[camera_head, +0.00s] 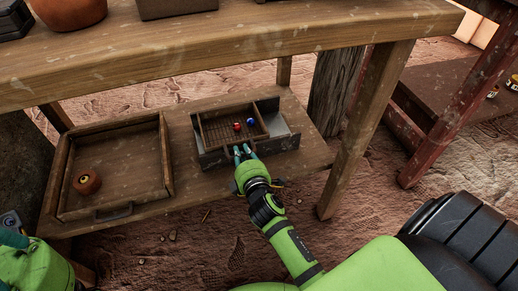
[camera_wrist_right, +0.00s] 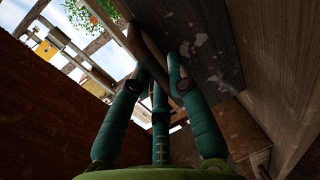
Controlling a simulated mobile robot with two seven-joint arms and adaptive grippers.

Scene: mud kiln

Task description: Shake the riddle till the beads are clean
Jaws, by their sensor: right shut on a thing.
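The riddle (camera_head: 207,131) is a small wooden frame with a slatted bottom. It sits inside a grey open box (camera_head: 283,142) on the low wooden shelf. A red bead (camera_head: 237,126) and a blue bead (camera_head: 250,121) lie in the riddle; whether dirt clings to them is too small to tell. My right gripper (camera_head: 243,152) is at the riddle's near side, shut on it. In the right wrist view its teal fingers (camera_wrist_right: 160,80) close around a wooden part. My left arm shows only at the lower left corner; its fingertips are not clear.
The thick tabletop (camera_head: 230,55) hangs above, with a table leg (camera_head: 365,130) at the right. Bare ground lies in front.

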